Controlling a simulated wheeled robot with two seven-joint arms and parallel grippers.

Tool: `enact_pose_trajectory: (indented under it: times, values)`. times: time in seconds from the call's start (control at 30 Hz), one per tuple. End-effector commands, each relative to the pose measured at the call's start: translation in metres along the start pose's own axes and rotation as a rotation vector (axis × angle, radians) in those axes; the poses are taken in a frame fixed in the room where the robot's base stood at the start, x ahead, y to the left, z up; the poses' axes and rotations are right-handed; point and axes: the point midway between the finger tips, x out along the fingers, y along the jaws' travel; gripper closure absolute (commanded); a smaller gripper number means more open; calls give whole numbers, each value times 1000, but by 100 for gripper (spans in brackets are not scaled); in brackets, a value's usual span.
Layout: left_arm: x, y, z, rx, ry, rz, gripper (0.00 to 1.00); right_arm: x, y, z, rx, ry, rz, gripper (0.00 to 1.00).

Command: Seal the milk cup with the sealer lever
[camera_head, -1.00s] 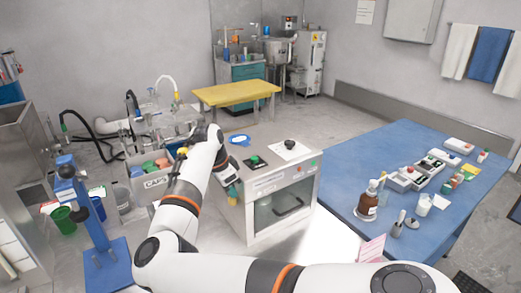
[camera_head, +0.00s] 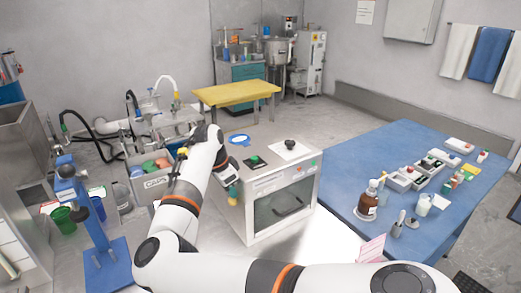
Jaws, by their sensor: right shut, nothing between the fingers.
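A blue press-like stand (camera_head: 92,205) with an upright column is at the left; it looks like the sealer, though I cannot make out its lever clearly. A green cup (camera_head: 65,218) stands beside its column. I cannot tell which cup is the milk cup; a small white cup (camera_head: 423,204) stands on the blue table at the right. My right arm comes in from the bottom right and bends back over the middle. My right gripper (camera_head: 232,194) is small, partly hidden and shut on nothing, in front of the grey cabinet. My left gripper is out of view.
The grey cabinet (camera_head: 285,208) with a glass door stands in the centre. A box marked CAPS (camera_head: 155,183) is behind my forearm. The blue table (camera_head: 345,165) holds a brown bottle (camera_head: 368,200) and several small boxes. A yellow table (camera_head: 235,94) is at the back.

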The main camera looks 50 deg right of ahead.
Motion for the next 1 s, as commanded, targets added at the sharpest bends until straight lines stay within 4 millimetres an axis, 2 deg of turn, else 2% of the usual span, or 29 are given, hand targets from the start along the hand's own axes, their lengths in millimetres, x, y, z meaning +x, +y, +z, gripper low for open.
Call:
enact_pose_trajectory:
  times: [0.43, 1.0]
  values:
    - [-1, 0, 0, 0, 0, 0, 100, 1, -1, -1, -1, 2, -4, 100]
    - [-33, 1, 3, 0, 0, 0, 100, -44, 0, 14, 0, 1, 0, 100]
